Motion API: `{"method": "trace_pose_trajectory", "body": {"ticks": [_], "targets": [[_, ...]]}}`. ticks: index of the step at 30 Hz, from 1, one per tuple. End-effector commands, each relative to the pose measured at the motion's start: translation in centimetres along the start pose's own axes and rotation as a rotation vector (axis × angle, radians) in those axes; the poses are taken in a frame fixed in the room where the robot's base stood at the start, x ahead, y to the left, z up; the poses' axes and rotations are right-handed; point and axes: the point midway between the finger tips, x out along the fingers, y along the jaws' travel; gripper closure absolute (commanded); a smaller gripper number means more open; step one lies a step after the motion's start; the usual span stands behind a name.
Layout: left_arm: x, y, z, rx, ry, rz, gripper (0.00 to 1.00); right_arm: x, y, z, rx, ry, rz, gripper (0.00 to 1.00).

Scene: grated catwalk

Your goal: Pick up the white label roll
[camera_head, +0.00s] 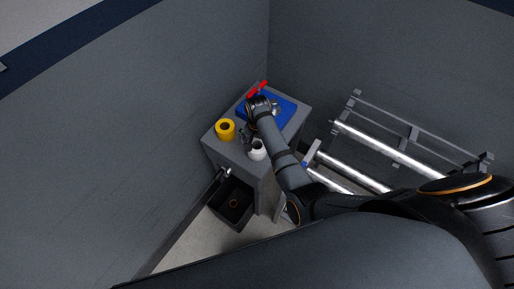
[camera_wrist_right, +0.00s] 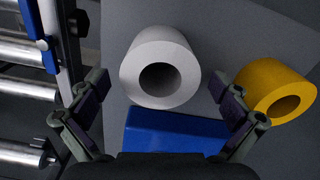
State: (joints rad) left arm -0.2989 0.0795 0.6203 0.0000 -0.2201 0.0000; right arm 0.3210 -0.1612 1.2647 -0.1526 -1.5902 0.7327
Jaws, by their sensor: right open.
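The white label roll (camera_head: 257,155) stands on the grey cabinet top near its front edge. In the right wrist view the white roll (camera_wrist_right: 135,62) shows its dark core hole and lies ahead of and between the spread fingers, with no visible contact. My right gripper (camera_head: 246,136) is open and empty beside the white roll, on its far left side. Its two fingers (camera_wrist_right: 158,88) are wide apart in the wrist view. My left gripper is not in view.
A yellow roll (camera_head: 220,133) stands left of the white one; it is close to one finger in the wrist view (camera_wrist_right: 258,80). A blue mat or tray (camera_head: 287,110) and a red item (camera_head: 262,86) lie behind. A dark open bin (camera_head: 226,213) sits below; a metal roller rack (camera_head: 385,145) stands right.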

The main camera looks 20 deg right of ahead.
Motion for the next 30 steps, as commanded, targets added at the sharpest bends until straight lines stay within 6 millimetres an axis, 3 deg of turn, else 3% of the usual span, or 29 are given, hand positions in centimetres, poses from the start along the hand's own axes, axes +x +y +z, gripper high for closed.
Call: {"method": "trace_pose_trajectory", "body": {"ticks": [3,10,24,30], "targets": [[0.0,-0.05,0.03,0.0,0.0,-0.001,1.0,1.27,0.07,-0.02,0.0,0.0,0.0,0.0],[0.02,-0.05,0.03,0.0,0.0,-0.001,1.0,1.48,0.05,-0.02,0.0,0.001,-0.001,0.0],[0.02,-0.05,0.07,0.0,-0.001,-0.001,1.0,1.47,0.06,-0.01,0.0,0.001,0.0,0.62],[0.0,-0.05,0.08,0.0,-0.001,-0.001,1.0,1.44,0.05,-0.02,0.0,0.001,-0.001,0.64]]}}
